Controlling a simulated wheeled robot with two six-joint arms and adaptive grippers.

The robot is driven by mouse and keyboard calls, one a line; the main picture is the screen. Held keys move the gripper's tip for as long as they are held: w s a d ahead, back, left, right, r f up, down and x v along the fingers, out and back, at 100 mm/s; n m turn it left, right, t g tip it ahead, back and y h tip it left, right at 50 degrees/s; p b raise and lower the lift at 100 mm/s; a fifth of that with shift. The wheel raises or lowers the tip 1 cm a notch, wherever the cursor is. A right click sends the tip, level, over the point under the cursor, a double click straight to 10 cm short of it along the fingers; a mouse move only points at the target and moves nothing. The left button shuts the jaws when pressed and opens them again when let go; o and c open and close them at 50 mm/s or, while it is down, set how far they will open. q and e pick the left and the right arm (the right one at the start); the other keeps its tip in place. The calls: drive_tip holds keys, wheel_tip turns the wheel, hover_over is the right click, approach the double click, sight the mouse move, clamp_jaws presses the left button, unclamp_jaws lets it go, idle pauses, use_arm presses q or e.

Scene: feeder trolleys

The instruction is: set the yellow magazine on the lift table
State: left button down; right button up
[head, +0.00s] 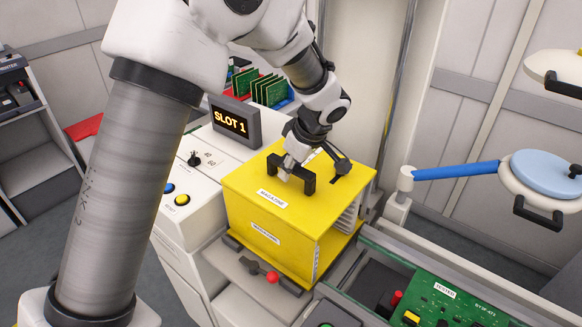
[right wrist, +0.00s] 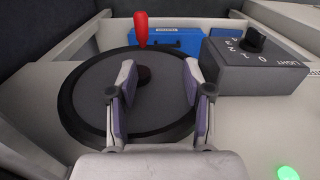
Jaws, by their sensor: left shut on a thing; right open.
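The yellow magazine (head: 260,219) is a box with black handles on its top, upright in the middle of the head view. Its right side is open and shows stacked slots. My left gripper (head: 291,172) is shut on the near black handle from above. A grey platform (head: 236,268), seemingly the lift table, shows under the magazine's front edge. I cannot tell whether the magazine's base touches it; most of the platform is hidden. My right gripper (right wrist: 159,72) is open and empty above a dark round disc (right wrist: 85,95) in the right wrist view.
A "SLOT 1" display (head: 232,121) and a white control panel (head: 190,190) stand left of the magazine. A red-ball lever (head: 272,277) is at its front. Rails and a green board (head: 450,300) lie right. A dial box (right wrist: 255,65) is near my right gripper.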

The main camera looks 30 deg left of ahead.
use_arm(q)
drive_tip(key=c, duration=0.9)
unclamp_jaws()
drive_tip(key=shift+o, duration=0.2)
drive_tip(key=shift+s+d, duration=0.1)
